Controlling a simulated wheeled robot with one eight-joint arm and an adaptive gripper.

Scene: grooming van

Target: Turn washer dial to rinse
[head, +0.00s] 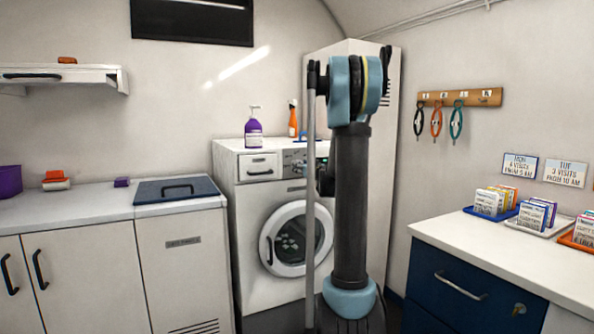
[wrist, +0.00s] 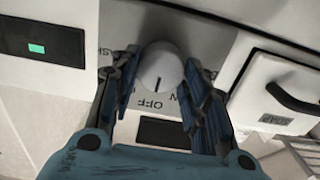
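The washer dial (wrist: 161,65) is a round pale knob in the wrist view, with a short dark line on its face. The line points toward the word OFF (wrist: 150,104) on the panel. My gripper (wrist: 162,68) has one blue-and-dark finger on each side of the dial, with no clear gap; it looks shut on it. Other panel lettering is partly covered by the fingers, and I cannot read a rinse mark. In the head view the white washer (head: 254,232) stands at the back, its panel partly hidden by my arm.
A purple spray bottle (head: 253,127) and an orange bottle (head: 293,118) stand on the washer. The drawer (wrist: 275,95) and a dark display (wrist: 42,41) flank the dial. A counter with card trays (head: 491,207) is at right; a cabinet (head: 95,275) is at left.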

